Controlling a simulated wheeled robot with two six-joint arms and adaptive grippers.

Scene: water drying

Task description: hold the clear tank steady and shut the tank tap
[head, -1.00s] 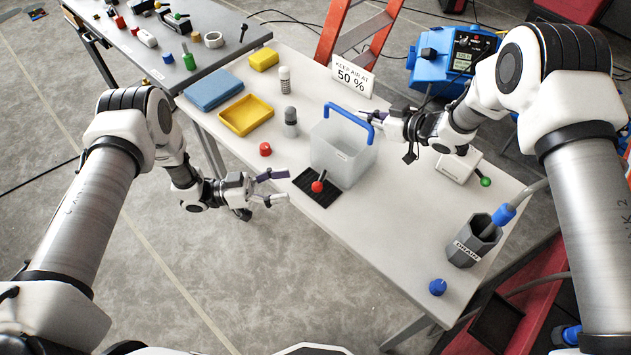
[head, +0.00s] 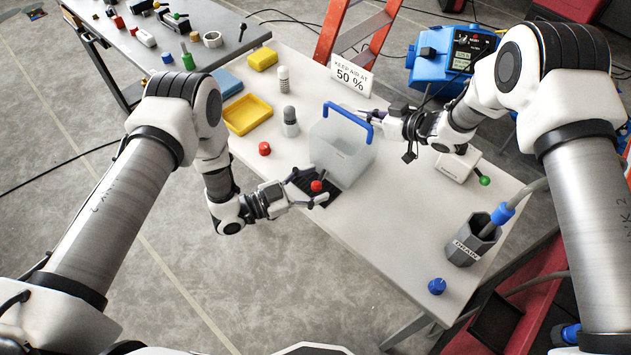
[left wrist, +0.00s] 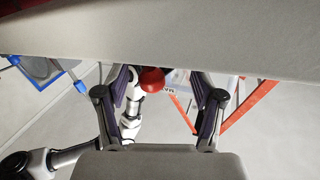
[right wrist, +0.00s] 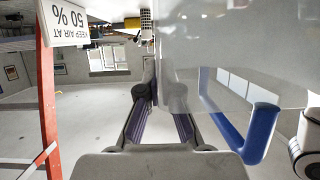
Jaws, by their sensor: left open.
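The clear tank (head: 335,160) stands on the table with its blue handle (head: 345,112) up. The tank tap has a red knob (head: 316,186) and sits above a black tray (head: 299,181) at the tank's near side. My left gripper (head: 308,192) is open at the tap; in the left wrist view the red knob (left wrist: 151,79) shows between and beyond the fingers (left wrist: 160,95). My right gripper (head: 374,121) is at the tank's upper right side; in the right wrist view its partly closed fingers (right wrist: 160,100) straddle the edge of the tank wall (right wrist: 215,40). The handle (right wrist: 255,130) is outside them.
A red cap (head: 264,148), a grey-capped bottle (head: 290,122) and a yellow tray (head: 247,114) are left of the tank. The drain cup (head: 467,246), a blue knob (head: 437,286) and a white box with a green knob (head: 484,181) are right.

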